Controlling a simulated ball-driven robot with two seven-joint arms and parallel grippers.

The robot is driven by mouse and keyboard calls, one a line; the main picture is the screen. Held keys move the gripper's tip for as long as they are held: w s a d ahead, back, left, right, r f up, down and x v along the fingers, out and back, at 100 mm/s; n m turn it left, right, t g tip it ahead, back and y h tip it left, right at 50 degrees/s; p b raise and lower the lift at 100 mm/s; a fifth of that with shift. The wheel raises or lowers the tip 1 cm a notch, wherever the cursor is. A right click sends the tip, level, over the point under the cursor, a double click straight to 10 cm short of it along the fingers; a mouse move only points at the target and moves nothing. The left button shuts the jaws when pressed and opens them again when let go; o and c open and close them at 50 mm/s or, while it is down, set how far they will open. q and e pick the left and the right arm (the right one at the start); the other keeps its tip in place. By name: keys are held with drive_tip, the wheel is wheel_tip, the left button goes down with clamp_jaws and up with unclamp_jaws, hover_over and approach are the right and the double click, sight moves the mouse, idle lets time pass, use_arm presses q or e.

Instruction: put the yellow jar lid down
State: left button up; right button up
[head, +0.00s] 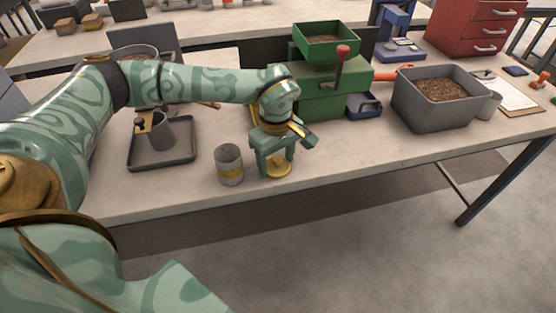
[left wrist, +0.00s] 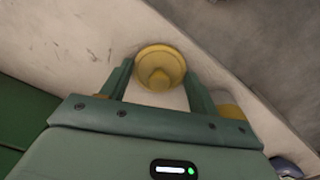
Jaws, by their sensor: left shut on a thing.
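The yellow jar lid (head: 279,168) is round with a raised knob, which shows in the left wrist view (left wrist: 160,70). My left gripper (head: 277,160) is shut on the lid, with one finger on either side, and points down at the table's front part. The lid is at or just above the tabletop; I cannot tell whether it touches. My right gripper is not in view.
A green machine (head: 318,101) with a pellet hopper and red-knobbed lever stands behind the gripper. A grey pellet bin (head: 435,112) is to the right. A dark tray (head: 163,159) with a scoop stand is left. The table front (head: 345,160) right of the lid is clear.

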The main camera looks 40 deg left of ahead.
sight(276, 158)
use_arm(q)
drive_tip(key=shift+r, duration=0.1)
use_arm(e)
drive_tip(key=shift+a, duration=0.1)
use_arm(q)
drive_tip(key=o, duration=0.9)
drive_tip(key=shift+o, duration=0.2)
wheel_tip(276, 158, up, 12)
drive_tip(key=p, duration=0.4)
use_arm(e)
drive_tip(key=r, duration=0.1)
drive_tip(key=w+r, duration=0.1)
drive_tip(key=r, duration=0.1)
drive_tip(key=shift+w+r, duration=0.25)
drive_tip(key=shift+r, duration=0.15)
